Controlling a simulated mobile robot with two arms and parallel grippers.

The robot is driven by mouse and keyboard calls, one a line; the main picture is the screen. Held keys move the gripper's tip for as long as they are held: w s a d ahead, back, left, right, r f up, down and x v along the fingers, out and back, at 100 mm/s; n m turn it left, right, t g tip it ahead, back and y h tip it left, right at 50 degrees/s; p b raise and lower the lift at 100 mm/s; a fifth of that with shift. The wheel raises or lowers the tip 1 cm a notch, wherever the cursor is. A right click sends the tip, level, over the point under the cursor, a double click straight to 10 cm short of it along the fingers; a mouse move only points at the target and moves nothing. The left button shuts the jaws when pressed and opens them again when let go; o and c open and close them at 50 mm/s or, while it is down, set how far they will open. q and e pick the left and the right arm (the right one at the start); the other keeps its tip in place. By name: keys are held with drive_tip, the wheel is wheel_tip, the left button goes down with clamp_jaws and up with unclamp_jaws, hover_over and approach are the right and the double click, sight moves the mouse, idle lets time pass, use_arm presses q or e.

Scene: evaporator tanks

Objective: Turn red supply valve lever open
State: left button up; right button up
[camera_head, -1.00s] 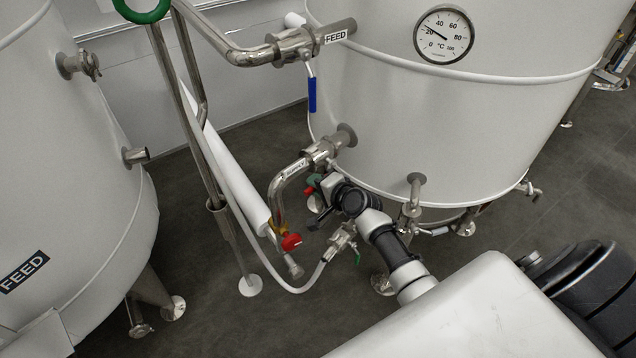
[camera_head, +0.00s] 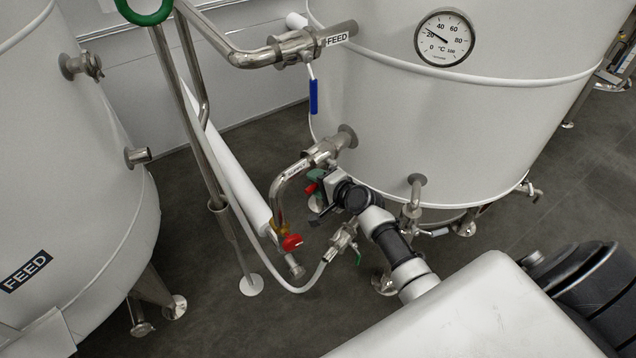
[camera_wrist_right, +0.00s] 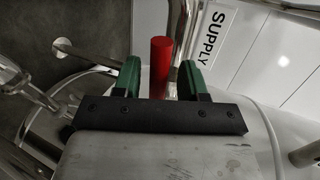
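The red lever (camera_wrist_right: 162,68) stands upright between the two green fingers of my right gripper (camera_wrist_right: 160,80) in the right wrist view. The fingers are apart, with a gap visible on each side of the lever. In the head view my right gripper (camera_head: 314,182) is beside the supply pipe (camera_head: 283,188), low on the right tank. A small red piece (camera_head: 311,188) shows at the green fingers there. The "SUPPLY" label (camera_wrist_right: 212,35) is just right of the fingers in the wrist view. My left gripper is not in view.
A red knob (camera_head: 291,242) sits lower on the supply piping, above a hose (camera_head: 312,284). A blue lever (camera_head: 313,97) hangs under the feed pipe (camera_head: 240,55). The right tank (camera_head: 450,130) is close to my right arm. Dark floor (camera_head: 205,300) lies between the tanks.

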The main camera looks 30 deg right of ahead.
drive_tip(key=shift+s, duration=0.1)
drive_tip(key=v, duration=1)
drive_tip(key=shift+s+r, duration=0.2)
drive_tip(key=shift+s, duration=0.1)
drive_tip(key=s+a+f+n+g+h, duration=0.1)
drive_tip(key=s+f+n+g, duration=0.35)
drive_tip(key=f, duration=0.85)
drive_tip(key=s+a+f+n+g+h, duration=0.1)
drive_tip(key=s+a+f+g, duration=0.1)
drive_tip(key=s+f, duration=0.75)
drive_tip(key=s+a+f+n+g, duration=0.2)
drive_tip(key=s+f+n, duration=0.4)
drive_tip(key=s+f, duration=0.3)
drive_tip(key=s+a+f+n+g+h, duration=0.1)
drive_tip(key=s+a+f+n+g, duration=0.2)
drive_tip(key=s, duration=1.4)
wheel_tip(320, 180, down, 7)
drive_tip(key=n+g, duration=0.1)
drive_tip(key=n, duration=0.2)
drive_tip(key=shift+s+a+h, duration=0.3)
drive_tip(key=shift+s, duration=0.1)
